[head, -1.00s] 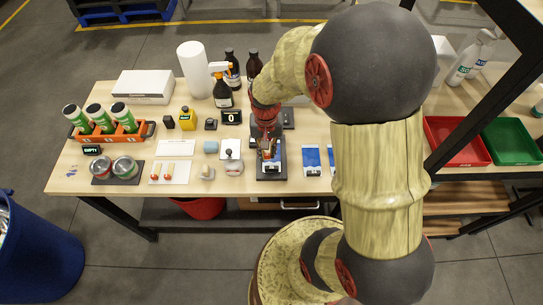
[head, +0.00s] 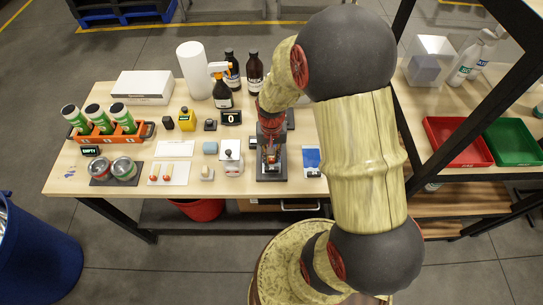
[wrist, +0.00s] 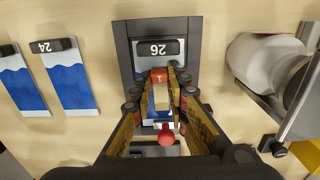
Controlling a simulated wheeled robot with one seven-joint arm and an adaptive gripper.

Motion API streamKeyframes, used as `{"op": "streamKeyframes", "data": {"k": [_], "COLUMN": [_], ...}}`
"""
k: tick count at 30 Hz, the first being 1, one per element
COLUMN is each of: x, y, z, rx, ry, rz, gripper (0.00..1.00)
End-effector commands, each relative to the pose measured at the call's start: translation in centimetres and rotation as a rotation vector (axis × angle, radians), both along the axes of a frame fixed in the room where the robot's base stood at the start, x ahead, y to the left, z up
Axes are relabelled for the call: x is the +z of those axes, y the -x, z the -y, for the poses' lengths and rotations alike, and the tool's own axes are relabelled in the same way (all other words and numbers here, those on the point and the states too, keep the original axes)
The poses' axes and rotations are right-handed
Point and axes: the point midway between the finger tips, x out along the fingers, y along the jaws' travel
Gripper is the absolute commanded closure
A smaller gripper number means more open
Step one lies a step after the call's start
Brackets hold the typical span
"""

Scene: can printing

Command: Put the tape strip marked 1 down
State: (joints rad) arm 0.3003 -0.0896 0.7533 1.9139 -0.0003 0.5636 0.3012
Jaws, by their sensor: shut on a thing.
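My gripper (wrist: 162,100) is shut on the tape strip marked 1 (wrist: 160,76), a narrow pale strip with a red numbered end. In the wrist view it is between the fingers, over a black fixture (wrist: 121,50) whose plate reads 26. A blue and white label shows under the strip; whether the strip touches it I cannot tell. A red knob (wrist: 165,134) shows below the strip. In the head view my gripper (head: 270,152) is over the fixture, and the strip is too small to make out.
Blue and white labels (wrist: 70,80) lie left of the fixture in the wrist view; a white cylindrical device (wrist: 262,62) stands right. In the head view, a white card (head: 168,181) holds red-tipped pieces, and an orange can rack (head: 110,137) stands left.

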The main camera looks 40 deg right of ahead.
Motion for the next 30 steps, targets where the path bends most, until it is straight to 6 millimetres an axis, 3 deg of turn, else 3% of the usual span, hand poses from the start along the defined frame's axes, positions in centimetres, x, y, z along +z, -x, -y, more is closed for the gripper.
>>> {"op": "streamKeyframes", "data": {"k": [10,20,23,30], "x": [-0.1,0.2,1.1,5.7], "y": [0.0,0.0,0.0,-0.1], "z": [0.0,0.0,0.0,0.0], "rx": [0.0,0.0,0.0,0.0], "ry": [-0.001,0.0,0.001,0.002], "rz": [-0.001,0.0,0.001,0.005], "gripper": [0.66,0.66,0.66,0.66]}}
